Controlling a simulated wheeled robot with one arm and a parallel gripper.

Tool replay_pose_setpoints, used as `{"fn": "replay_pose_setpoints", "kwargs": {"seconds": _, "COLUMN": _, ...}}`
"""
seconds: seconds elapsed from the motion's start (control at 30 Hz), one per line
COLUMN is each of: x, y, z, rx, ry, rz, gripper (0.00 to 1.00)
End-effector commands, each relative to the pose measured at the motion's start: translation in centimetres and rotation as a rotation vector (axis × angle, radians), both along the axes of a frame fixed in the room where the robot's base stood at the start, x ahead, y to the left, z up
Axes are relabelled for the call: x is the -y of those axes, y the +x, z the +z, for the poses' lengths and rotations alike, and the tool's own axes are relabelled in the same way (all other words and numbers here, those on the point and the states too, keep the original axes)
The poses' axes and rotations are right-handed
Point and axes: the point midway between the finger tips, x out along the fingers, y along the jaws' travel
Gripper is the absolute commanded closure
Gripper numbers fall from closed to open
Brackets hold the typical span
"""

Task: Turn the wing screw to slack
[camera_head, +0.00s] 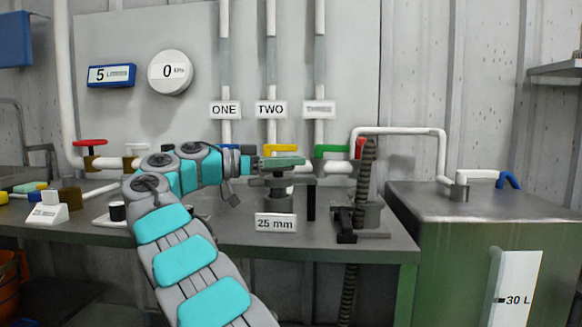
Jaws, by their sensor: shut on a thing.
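My gripper (290,162) reaches in from the left, with its jaws over the top of a dark metal clamp fixture (279,202) on the bench. A sign reading "25 mm" (275,222) stands in front of the fixture. The jaws are shut at the top of the fixture, where the wing screw sits. The jaws hide most of the wing screw, so its turn angle cannot be read.
Pipes with signs ONE (224,110) and TWO (271,109) stand behind my gripper, with yellow (281,149) and green (330,150) valve handles close by. A dark upright hose (363,180) rises to the right. A green tank (490,245) stands at the far right.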

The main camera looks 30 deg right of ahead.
Motion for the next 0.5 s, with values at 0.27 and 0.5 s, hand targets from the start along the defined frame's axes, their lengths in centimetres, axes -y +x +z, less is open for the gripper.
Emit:
{"fn": "replay_pose_setpoints", "kwargs": {"seconds": 0.27, "x": 0.07, "y": 0.22, "z": -0.90, "rx": 0.006, "ry": -0.004, "rz": 0.169, "gripper": 1.00}}
{"fn": "replay_pose_setpoints", "kwargs": {"seconds": 0.5, "x": -0.01, "y": 0.86, "z": -0.86, "rx": 0.005, "ry": -0.005, "rz": 0.378, "gripper": 1.00}}
